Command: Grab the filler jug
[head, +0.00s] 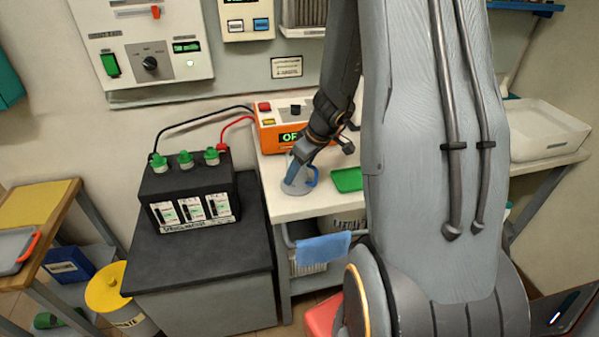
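The filler jug (293,187) is a pale grey, see-through jug with a blue handle on its right side. It stands upright on the white bench (285,208), in front of the orange charger. My gripper (301,159) points down at the top of the jug, and its fingertips overlap the jug's rim in the picture. I cannot tell whether the fingers touch the jug or are open or shut. My arm hides part of the bench to the right.
The orange charger (268,138) stands close behind the jug. A green tray (347,180) lies right of it. A black battery (188,187) with green caps and red and black cables sits on a dark stand (200,258) at left.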

